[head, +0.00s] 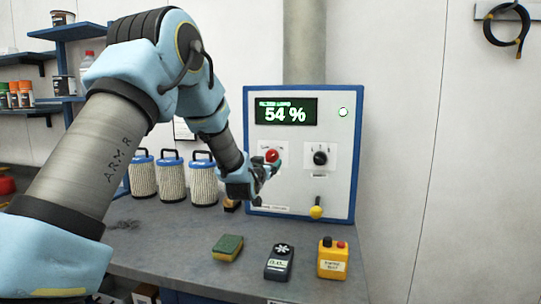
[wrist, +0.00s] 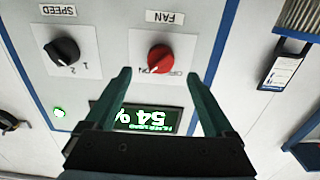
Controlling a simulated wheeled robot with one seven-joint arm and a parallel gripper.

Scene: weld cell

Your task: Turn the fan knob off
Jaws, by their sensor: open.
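The red fan knob (head: 271,156) is on the left of the control panel's white front, below the display. In the wrist view, which is upside down, the red knob (wrist: 160,58) sits on a white plate under the label FAN, with ON and OFF marks beside it. I cannot clearly tell which mark it points to. My gripper (head: 276,166) is just in front of the panel by the knob. In the wrist view my gripper (wrist: 158,74) is open and empty, its fingertips apart and lined up toward the knob's two sides, not visibly touching it.
The black speed knob (head: 320,158) is right of the fan knob. The display (head: 286,112) reads 54 %. A yellow-ended lever (head: 316,211) sticks out below. On the bench are a sponge (head: 228,247), a dark meter (head: 279,262), a yellow button box (head: 333,258) and white filters (head: 172,181).

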